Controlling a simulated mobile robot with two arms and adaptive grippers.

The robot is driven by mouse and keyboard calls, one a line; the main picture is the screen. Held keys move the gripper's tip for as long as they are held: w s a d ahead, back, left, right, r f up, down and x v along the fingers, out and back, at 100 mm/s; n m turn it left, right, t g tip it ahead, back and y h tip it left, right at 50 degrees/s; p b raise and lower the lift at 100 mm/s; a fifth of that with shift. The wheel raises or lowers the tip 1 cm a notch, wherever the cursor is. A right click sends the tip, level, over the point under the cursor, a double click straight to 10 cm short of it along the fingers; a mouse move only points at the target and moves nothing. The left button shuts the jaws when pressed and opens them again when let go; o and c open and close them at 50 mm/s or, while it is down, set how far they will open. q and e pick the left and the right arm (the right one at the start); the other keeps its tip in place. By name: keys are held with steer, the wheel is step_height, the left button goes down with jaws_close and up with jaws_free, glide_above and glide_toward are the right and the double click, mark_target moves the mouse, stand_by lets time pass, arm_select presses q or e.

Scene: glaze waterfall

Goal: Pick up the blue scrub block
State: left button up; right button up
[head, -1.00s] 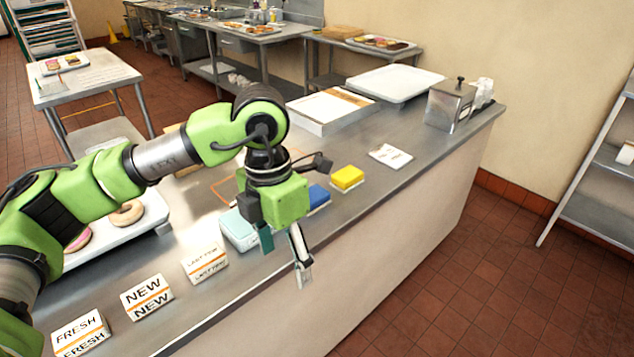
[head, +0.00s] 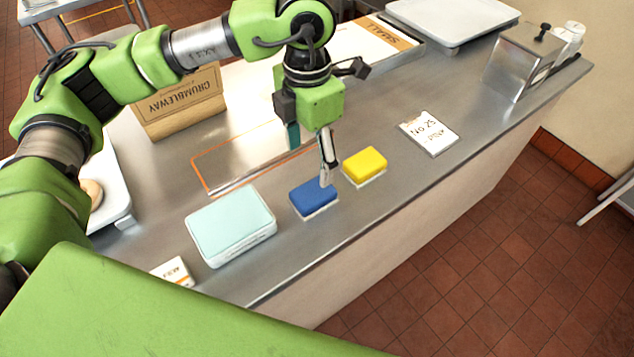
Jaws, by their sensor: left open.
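The blue scrub block (head: 314,196) has a pale underside and lies on the steel counter, just left of a yellow block (head: 365,164). My left gripper (head: 311,160) is open and points down above and behind the blue block. Its nearer finger overlaps the blue block's right rear corner in the picture; I cannot tell whether it touches. The other finger is farther back and left. Nothing shows between the fingers. My right gripper is out of view.
A pale teal box (head: 231,225) sits left of the blue block. A brown Crumbleway box (head: 181,103) stands behind. A white card (head: 429,132) and a metal dispenser (head: 522,62) are to the right. The counter's front edge is close to the blocks.

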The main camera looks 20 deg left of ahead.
mark_target(313, 191)
arm_select(q)
steer(key=f, duration=0.3)
steer(key=shift+s+f+p, duration=0.15)
steer(key=shift+s+p, duration=0.25)
steer(key=shift+w+f, duration=0.2)
steer(key=shift+f, duration=0.4)
steer(key=shift+w+f, duration=0.15)
steer(key=shift+f, duration=0.45)
steer(key=shift+d+f+p, duration=0.15)
steer(key=shift+f+p, duration=0.8)
steer(key=shift+p, duration=0.1)
step_height(313, 191, down, 4)
steer(key=shift+d+r+p, duration=0.1)
steer(key=shift+r+p, duration=0.05)
steer(key=shift+p, duration=0.4)
steer(key=c, duration=1.2)
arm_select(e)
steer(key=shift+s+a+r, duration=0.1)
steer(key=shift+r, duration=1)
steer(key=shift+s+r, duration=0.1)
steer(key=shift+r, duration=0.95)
